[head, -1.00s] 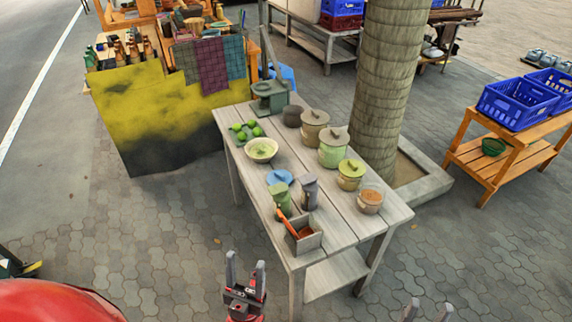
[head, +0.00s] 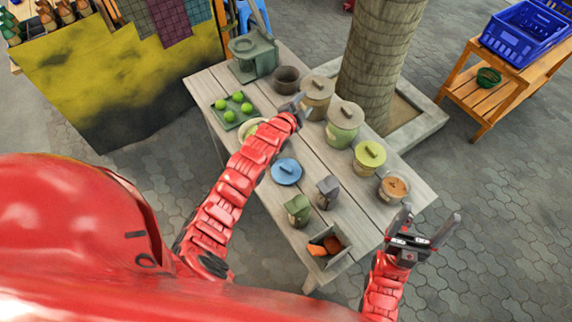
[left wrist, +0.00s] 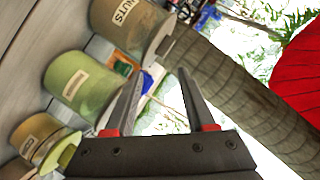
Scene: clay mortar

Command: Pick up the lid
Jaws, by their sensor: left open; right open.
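A blue round lid with a knob (head: 286,171) lies on the wooden table (head: 318,158). Other lids sit on jars along the right side: a brown lid (head: 318,87), a grey-beige lid (head: 345,114) and a yellow-green lid (head: 370,153). My left gripper (head: 297,102) is over the table beside the brown jar, beyond the blue lid; its arm partly hides the pale bowl (head: 252,128). In the left wrist view it is open and empty (left wrist: 160,76), with the NUTS jar (left wrist: 128,25) and green jar (left wrist: 78,82) to its left. My right gripper (head: 428,222) is open and empty near the table's right edge.
A green tray with limes (head: 234,110), a green mortar-like device (head: 252,55) and a dark pot (head: 286,80) stand at the back. A tree trunk (head: 383,55) rises behind the jars.

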